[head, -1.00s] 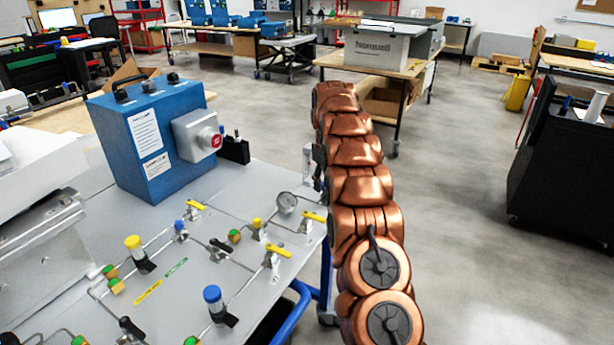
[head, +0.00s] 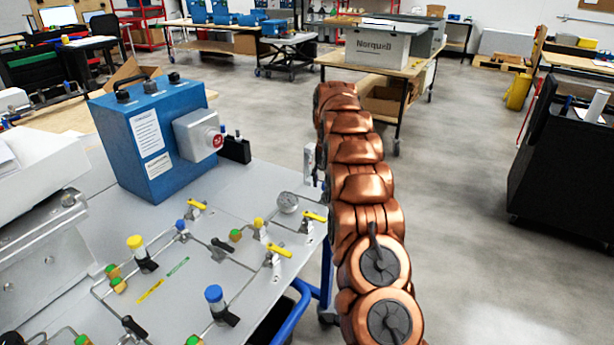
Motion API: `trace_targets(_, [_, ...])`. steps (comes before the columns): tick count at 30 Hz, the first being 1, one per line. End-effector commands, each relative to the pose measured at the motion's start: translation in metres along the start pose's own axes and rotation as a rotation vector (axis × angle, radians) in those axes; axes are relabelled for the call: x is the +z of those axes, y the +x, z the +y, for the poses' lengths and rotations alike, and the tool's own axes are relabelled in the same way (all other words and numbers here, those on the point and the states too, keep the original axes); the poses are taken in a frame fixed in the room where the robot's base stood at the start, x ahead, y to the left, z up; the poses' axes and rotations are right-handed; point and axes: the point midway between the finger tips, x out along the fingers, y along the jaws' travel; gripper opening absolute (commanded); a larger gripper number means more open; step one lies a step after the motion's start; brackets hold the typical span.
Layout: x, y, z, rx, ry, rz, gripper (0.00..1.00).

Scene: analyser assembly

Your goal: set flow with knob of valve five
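A grey panel (head: 205,262) carries thin tubing, valves and fittings at the lower left. A tall yellow knob (head: 135,243) and a tall blue knob (head: 214,294) stand upright on it. A small blue knob (head: 181,225) and a small yellow knob (head: 258,223) sit farther back. Several valves have flat levers, such as a yellow lever (head: 279,250) and a black lever (head: 221,244). I cannot read any valve number, so I cannot tell which is valve five. My copper-coloured arm rises to the right of the panel; my gripper is not visible.
A blue box (head: 150,135) with a grey switch housing stands at the panel's back. A round gauge (head: 288,202) sits near the right edge. A blue rail (head: 292,322) runs along the front right. Open floor (head: 460,230) lies to the right, before a black cabinet (head: 565,165).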

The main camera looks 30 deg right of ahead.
Motion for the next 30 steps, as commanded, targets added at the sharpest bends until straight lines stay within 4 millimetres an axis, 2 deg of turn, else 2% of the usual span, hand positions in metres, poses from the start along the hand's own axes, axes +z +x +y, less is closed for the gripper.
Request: trace_targets(30, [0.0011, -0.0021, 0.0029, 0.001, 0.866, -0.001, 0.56])
